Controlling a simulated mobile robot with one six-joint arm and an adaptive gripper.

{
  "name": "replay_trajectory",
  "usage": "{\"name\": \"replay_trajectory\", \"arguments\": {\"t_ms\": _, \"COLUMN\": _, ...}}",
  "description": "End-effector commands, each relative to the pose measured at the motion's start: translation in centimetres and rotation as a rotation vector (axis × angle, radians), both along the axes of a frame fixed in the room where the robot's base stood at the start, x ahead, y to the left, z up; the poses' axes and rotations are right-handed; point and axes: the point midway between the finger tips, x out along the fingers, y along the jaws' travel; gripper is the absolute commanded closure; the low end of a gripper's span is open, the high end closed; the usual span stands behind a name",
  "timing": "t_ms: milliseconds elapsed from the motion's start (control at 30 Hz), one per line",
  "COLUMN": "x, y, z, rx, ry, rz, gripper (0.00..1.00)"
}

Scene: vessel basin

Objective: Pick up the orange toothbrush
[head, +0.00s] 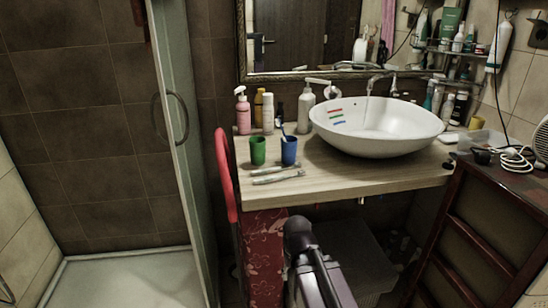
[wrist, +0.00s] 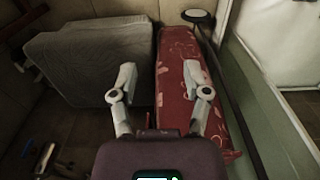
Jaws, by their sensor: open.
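In the head view, short coloured strips lie on the inner left wall of the white basin (head: 375,140). The uppermost is an orange-red strip (head: 335,109); a blue one and a green one are below it. They are too small to tell if they are toothbrushes. A blue cup (head: 289,151) on the counter holds a thin bluish stick. My gripper (wrist: 159,75) is open and empty in the wrist view, pointing down over the floor area with none of these in its view. In the head view my arm is below the counter's front edge.
The wooden counter (head: 345,180) also bears a green cup (head: 258,151), pale tubes (head: 279,179) and several bottles behind. A red patterned board (head: 266,250) stands below it; it also shows near my right finger in the wrist view (wrist: 180,100). A dark cabinet (head: 485,225) stands right.

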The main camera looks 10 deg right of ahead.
Motion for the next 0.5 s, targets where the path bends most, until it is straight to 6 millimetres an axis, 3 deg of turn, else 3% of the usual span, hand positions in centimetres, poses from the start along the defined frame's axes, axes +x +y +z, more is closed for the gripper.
{"name": "replay_trajectory", "arguments": {"t_ms": 33, "x": 0.1, "y": 0.0, "z": 1.9, "rx": 0.0, "ry": -0.001, "rz": 0.0, "gripper": 0.39}}
{"name": "replay_trajectory", "arguments": {"t_ms": 500, "x": 0.6, "y": 0.0, "z": 10.2, "rx": 0.0, "ry": -0.012, "rz": 0.004, "gripper": 0.39}}
